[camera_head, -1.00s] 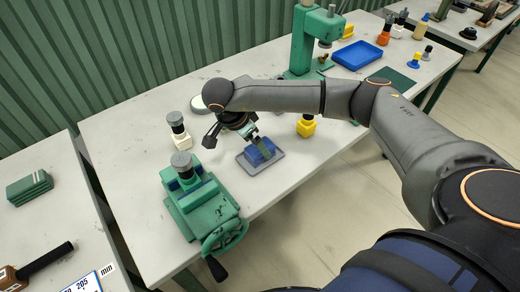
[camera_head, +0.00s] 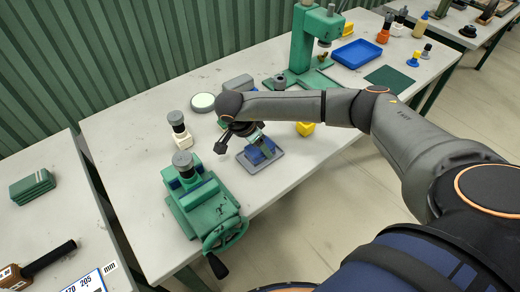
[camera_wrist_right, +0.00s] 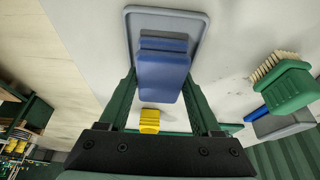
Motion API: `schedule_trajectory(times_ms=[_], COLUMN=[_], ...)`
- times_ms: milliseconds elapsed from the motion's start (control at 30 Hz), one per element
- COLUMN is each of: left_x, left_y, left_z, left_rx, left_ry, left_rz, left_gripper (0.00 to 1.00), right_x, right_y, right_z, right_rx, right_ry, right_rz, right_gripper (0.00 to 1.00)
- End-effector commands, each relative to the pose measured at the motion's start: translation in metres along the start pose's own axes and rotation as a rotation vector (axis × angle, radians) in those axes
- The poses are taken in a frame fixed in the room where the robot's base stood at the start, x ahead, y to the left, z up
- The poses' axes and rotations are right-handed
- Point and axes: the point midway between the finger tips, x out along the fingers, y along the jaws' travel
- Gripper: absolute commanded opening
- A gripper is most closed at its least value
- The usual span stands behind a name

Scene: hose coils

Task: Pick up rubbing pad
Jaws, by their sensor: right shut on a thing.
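The rubbing pad is a blue block (camera_head: 257,157) at the grey tray (camera_head: 270,165) near the table's front edge. In the right wrist view the blue pad (camera_wrist_right: 163,72) sits between the two green fingers of my right gripper (camera_wrist_right: 160,85), with the grey tray (camera_wrist_right: 133,22) behind it. My right gripper (camera_head: 260,145) reaches down from above and is shut on the pad. I cannot tell whether the pad is clear of the tray. My left gripper is not in view.
A green vise (camera_head: 202,205) stands left of the tray, with a cream-based, grey-topped tool (camera_head: 180,130) behind it. A yellow block (camera_head: 305,128) is to the right. A green press (camera_head: 305,45) and blue bin (camera_head: 357,53) stand farther back. A green brush (camera_wrist_right: 288,88) shows in the wrist view.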

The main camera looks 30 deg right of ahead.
Motion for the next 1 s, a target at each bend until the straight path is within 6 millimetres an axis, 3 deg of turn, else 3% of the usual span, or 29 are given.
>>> schedule_trajectory(times_ms=[33, 400, 767, 1000], left_x=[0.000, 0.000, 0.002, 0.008], left_y=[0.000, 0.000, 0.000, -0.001], left_z=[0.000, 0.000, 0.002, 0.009], left_rx=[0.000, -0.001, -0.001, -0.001], left_ry=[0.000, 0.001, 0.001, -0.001], left_rz=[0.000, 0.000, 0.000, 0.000], left_gripper=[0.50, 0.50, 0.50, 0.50], right_x=[0.000, 0.000, -0.005, -0.040], right_y=[0.000, 0.000, -0.001, 0.005], right_z=[0.000, 0.000, -0.002, -0.010], right_rx=[0.000, 0.000, 0.001, -0.001], right_ry=[0.000, 0.000, -0.001, -0.002], right_rz=[0.000, 0.000, -0.002, -0.005], right_gripper=[0.51, 0.10, 0.10, 0.10])
